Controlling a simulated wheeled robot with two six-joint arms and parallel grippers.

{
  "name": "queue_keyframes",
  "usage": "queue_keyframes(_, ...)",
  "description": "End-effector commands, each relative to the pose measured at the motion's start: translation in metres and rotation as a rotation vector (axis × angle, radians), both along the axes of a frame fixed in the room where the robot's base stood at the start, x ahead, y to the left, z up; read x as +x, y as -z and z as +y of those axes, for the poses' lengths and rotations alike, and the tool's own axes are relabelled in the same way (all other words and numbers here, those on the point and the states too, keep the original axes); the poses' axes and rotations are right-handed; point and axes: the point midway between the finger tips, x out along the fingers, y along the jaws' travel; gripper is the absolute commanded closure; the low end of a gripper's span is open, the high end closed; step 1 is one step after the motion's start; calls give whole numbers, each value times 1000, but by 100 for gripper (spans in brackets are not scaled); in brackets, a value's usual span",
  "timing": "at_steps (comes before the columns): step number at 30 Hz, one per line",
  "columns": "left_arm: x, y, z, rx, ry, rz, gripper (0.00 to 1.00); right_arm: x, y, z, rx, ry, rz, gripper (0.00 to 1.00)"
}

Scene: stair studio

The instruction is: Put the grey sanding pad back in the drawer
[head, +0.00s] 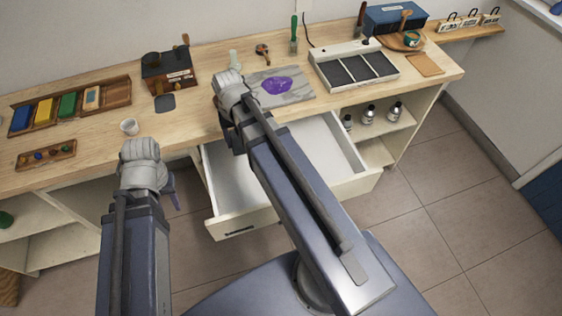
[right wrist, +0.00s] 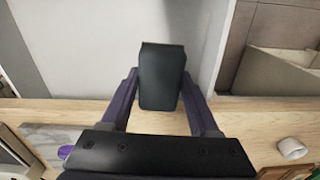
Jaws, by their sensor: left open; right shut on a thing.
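The grey sanding pad (right wrist: 162,78) is a dark block between the two purple fingers of my right gripper (right wrist: 163,100), which is shut on it. In the right wrist view it is in front of the bench's front edge and a pale surface beyond. In the head view my right arm hides the pad and its fingers. The drawer (head: 225,182) under the bench is pulled out; its white inside looks empty where visible, and my right arm covers its middle. My left gripper (head: 172,188) is open, low in front of the bench, left of the drawer, mostly hidden by its own wrist.
The bench holds a white cup (head: 129,126), a marbled board (head: 296,93) with a purple patch, a wooden box (head: 168,72), a dark flat piece (head: 165,103), and a tray of coloured blocks (head: 117,92). A white divided tray (head: 321,70) stands right. Shelved bottles (head: 368,115) sit right of the drawer.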

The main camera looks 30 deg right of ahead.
Motion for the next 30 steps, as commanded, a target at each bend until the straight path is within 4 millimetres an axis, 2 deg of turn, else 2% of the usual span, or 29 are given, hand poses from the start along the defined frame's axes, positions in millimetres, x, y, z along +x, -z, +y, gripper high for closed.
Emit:
queue_keyframes(1, 0, 29, 0, 0, 0, 0, 55, 7, 29, -13, 0, -4, 0, 83)
queue_keyframes(6, 0, 68, 0, 0, -1, 0, 55, 18, 68, -47, 0, -39, 0, 83)
queue_keyframes(9, 0, 84, 0, 0, -1, 0, 55, 21, 84, -64, 0, -56, -1, 83)
queue_keyframes(15, 0, 97, 0, 0, -1, 0, 55, 24, 97, -81, 0, -76, -1, 83)
queue_keyframes(23, 0, 102, 0, 0, -1, 0, 55, 24, 102, -82, 0, -79, -1, 83)
queue_keyframes(30, 0, 134, 0, 0, -1, 0, 55, 24, 134, -82, 0, -79, -1, 83)
